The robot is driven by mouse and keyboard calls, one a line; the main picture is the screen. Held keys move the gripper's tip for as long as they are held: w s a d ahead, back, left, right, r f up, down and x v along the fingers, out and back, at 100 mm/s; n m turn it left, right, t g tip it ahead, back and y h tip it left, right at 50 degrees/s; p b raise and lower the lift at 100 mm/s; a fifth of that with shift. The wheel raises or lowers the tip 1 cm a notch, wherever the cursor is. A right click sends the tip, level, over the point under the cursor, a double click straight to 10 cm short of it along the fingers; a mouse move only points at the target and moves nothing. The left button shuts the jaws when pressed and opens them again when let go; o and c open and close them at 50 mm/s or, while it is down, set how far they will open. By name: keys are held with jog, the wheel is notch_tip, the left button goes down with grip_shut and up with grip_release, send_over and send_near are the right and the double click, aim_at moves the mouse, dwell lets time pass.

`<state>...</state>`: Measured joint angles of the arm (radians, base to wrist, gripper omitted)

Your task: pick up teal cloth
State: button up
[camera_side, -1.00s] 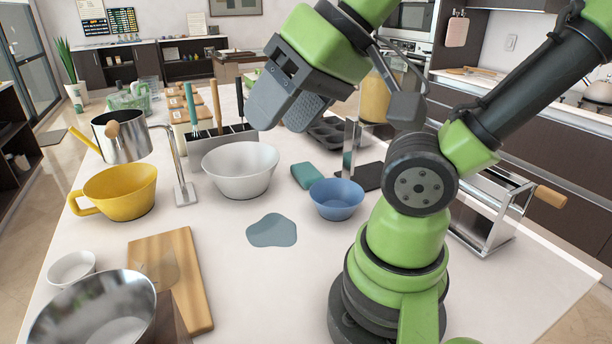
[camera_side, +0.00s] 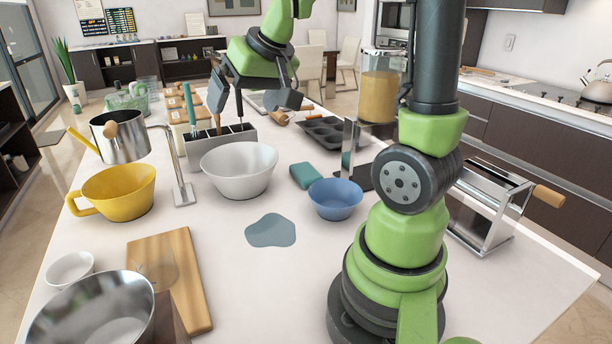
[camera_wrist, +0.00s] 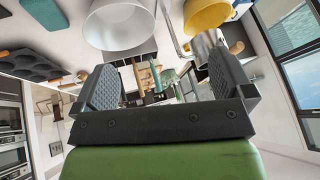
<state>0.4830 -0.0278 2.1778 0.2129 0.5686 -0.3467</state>
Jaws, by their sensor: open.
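The teal cloth (camera_side: 306,176) is a small folded block lying on the white counter, just behind and left of the blue bowl and right of the white bowl. It also shows at the upper left of the wrist view (camera_wrist: 45,12). My gripper (camera_side: 250,105) is raised at the back of the counter, above the utensil holder area, and is well behind and to the left of the cloth. Its two fingers are wide apart with nothing between them, as the wrist view also shows (camera_wrist: 163,82).
A blue bowl (camera_side: 336,200) and a white bowl (camera_side: 240,172) flank the cloth. A divided utensil holder (camera_side: 227,143) and a muffin tin (camera_side: 325,131) stand behind it. A flat blue-grey patch (camera_side: 271,230) lies in front on otherwise bare counter.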

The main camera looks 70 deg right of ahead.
jog(key=d+f+m+g+h, duration=0.2)
jog(key=d+f, duration=0.7)
jog(key=d, duration=0.5)
jog(key=m+g, duration=0.1)
send_near(309, 173)
jog(key=x, duration=0.3)
jog(key=shift+w+a+f, duration=0.1)
jog(key=shift+a+f, duration=0.15)
jog(key=shift+f, duration=0.15)
jog(key=shift+d+x, duration=0.1)
jog(key=shift+x, duration=1.4)
jog(key=shift+d+x, duration=0.15)
jog(key=shift+x, duration=1.3)
jog(key=c, duration=1)
